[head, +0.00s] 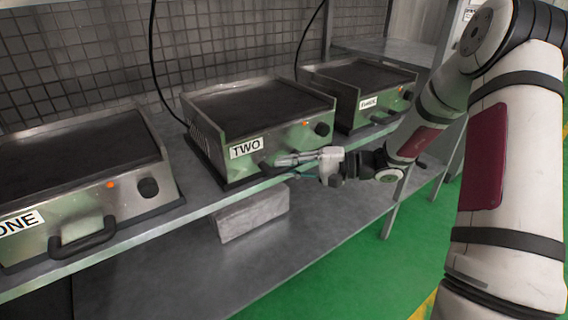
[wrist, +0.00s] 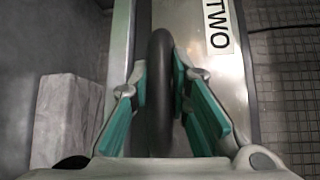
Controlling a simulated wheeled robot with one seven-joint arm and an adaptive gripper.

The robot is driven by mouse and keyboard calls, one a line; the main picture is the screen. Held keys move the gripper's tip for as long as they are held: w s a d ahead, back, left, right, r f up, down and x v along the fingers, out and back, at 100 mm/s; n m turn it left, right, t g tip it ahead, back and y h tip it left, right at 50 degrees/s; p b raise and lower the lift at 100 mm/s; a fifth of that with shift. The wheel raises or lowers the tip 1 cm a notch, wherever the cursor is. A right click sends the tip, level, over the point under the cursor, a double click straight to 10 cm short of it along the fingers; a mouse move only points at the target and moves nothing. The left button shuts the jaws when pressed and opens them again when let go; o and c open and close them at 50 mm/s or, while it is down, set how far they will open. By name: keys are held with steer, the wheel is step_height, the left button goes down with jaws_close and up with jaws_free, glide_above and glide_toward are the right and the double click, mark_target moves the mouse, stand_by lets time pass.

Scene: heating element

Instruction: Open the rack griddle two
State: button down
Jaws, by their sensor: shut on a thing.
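Griddle two (head: 262,112) is a steel box with a dark top plate. Its front has a white TWO label (head: 246,148), an orange light and a black knob (head: 321,128). My gripper (head: 284,160) is at the lower front of this griddle, below the label and knob. In the wrist view, the black curved handle (wrist: 160,70) runs between the two green-padded fingers of my gripper (wrist: 165,100), which are shut on it. The TWO label also shows there (wrist: 219,25). In the head view the gripper covers part of the handle. The rack looks closed against the front.
Griddle one (head: 75,175) stands to the left and griddle three (head: 362,90) to the right on the same metal shelf (head: 190,205). A grey block (head: 250,213) lies on the lower shelf below griddle two. Green floor (head: 375,270) is open in front.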

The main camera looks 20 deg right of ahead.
steer(key=s+d, duration=0.2)
steer(key=s, duration=0.5)
steer(key=s+d+p, duration=0.1)
steer(key=s+d, duration=0.2)
steer(key=s, duration=0.5)
steer(key=shift+s+p, duration=0.25)
steer(key=shift+p, duration=0.05)
steer(key=c, duration=1.5)
jaws_free()
steer(key=v, duration=1.2)
steer(key=shift+a, duration=0.1)
